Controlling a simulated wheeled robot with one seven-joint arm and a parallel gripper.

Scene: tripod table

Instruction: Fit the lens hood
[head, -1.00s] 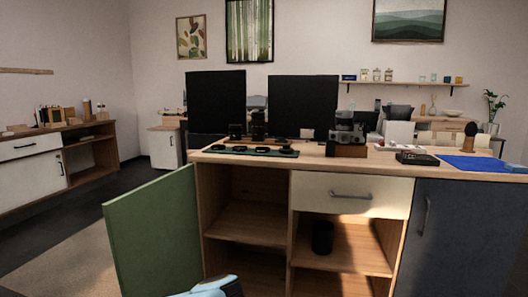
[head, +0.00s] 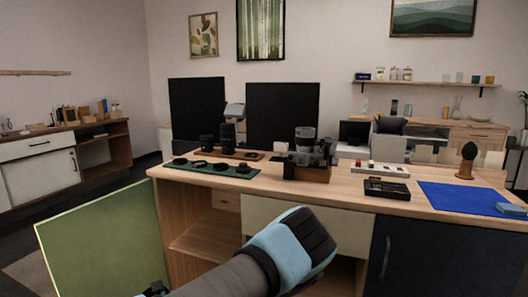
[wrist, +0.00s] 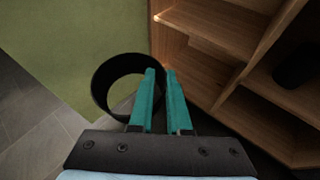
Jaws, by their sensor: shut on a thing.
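A black, open, ring-shaped hood (wrist: 101,88) is held by its right wall between the teal fingers of my gripper (wrist: 160,75) in the wrist view. My gripper is shut on it, in front of the cabinet. In the head view my gripper's hand (head: 298,245) shows at the lower middle, but the fingers and hood are hidden. A camera (head: 312,146) stands on a wooden block (head: 306,173) on the countertop (head: 345,187). Two dark upright lenses (head: 228,138) (head: 207,143) stand left of it; I cannot tell which takes the hood.
An open green door (head: 100,245) juts out at the left, also close behind the hood in the wrist view (wrist: 65,60). A dark cylinder (wrist: 296,66) sits inside the shelves. A green mat (head: 212,174), black tray (head: 386,188) and blue mat (head: 460,199) lie on the countertop.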

